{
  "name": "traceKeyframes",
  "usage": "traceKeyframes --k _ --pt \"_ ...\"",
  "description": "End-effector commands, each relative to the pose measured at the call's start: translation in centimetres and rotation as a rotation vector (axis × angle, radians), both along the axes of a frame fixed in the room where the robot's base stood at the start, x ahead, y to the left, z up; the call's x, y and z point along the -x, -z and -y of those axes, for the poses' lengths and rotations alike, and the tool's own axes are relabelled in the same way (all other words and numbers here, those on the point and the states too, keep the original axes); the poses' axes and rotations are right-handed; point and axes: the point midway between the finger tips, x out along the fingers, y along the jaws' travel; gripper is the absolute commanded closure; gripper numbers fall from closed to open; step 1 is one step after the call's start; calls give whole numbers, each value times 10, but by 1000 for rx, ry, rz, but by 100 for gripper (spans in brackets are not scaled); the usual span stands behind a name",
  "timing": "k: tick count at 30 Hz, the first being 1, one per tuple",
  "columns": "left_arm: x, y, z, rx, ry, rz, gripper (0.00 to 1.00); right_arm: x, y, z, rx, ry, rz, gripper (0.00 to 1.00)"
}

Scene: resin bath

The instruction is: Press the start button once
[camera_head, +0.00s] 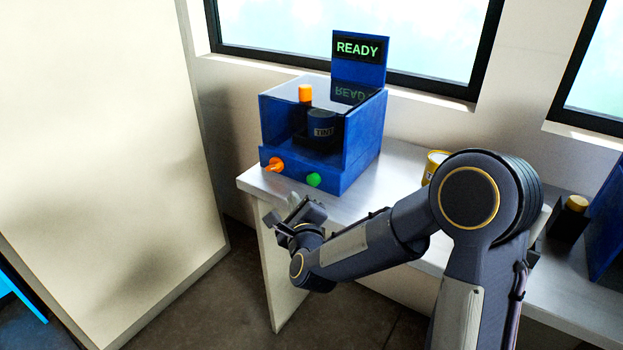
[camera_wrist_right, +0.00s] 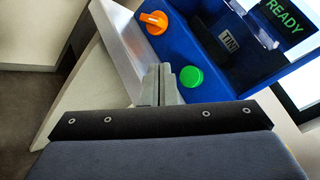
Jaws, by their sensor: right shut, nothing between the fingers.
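The blue machine (camera_head: 362,140) stands on the white bench, with a lit green READY sign (camera_head: 358,50) above it. On its front panel are a green round button (camera_head: 313,180) at the right and an orange knob (camera_head: 273,165) at the left. My right gripper (camera_head: 296,207) is in front of and below the panel, apart from it. In the right wrist view, the shut, empty fingers (camera_wrist_right: 160,84) point toward the panel, with the green button (camera_wrist_right: 191,76) just right of the tips and the orange knob (camera_wrist_right: 153,22) farther off. My left gripper is not in view.
A yellow can (camera_head: 435,164) stands on the bench (camera_head: 392,180) behind my right arm. A large pale panel (camera_head: 100,150) fills the left side.

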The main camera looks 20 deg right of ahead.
Motion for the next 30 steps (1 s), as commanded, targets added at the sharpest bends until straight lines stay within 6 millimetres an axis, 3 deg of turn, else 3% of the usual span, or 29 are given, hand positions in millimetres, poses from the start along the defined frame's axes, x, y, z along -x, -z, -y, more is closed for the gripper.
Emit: traceKeyframes --k 4,12,30 --pt "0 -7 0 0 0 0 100 -13 -1 18 1 3 -1 100" --pt "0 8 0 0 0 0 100 -27 1 34 1 1 1 100" --pt "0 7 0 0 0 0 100 -28 0 36 2 0 0 100"
